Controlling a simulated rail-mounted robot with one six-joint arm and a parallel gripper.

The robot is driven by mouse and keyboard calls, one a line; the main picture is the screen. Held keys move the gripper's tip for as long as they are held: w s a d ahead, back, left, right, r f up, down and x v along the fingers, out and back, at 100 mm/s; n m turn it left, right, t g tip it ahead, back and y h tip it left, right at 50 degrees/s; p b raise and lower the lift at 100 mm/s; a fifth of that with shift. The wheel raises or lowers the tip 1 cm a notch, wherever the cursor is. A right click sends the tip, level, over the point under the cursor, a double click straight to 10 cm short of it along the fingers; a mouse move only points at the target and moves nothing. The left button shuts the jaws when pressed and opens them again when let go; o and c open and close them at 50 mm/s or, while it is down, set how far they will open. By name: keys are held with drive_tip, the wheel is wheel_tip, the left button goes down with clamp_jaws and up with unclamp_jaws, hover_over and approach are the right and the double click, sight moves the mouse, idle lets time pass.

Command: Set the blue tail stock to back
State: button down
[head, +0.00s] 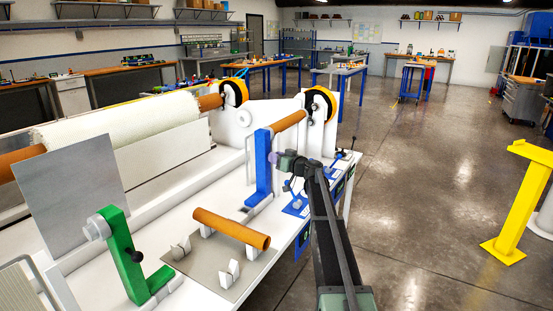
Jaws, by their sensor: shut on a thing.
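The blue tail stock (263,170) stands upright on the white bench, with its foot on a pale rail. The end of a brown tube (290,121) is level with its top, and the tube runs right to a black and orange wheel (320,105). My gripper (277,160) is at the right side of the post, about mid-height, and is shut on the tail stock. A small purple part shows at the jaws. The exact grip is small and partly hidden by my wrist.
A green tail stock (122,255) stands at the front left beside a grey panel (70,195). A loose brown tube (231,228) rests on white cradles on a grey plate. A blue panel (297,206) is at the bench edge. A yellow post (519,200) stands right; floor between is clear.

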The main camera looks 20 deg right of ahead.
drive_tip(key=s+a, duration=0.5)
drive_tip(key=a, duration=0.1)
drive_tip(key=shift+a, duration=0.4)
drive_tip(key=c, duration=0.9)
unclamp_jaws()
drive_tip(key=shift+a, duration=0.15)
drive_tip(key=shift+o, duration=0.2)
drive_tip(key=v, duration=1)
drive_tip(key=shift+s, duration=0.35)
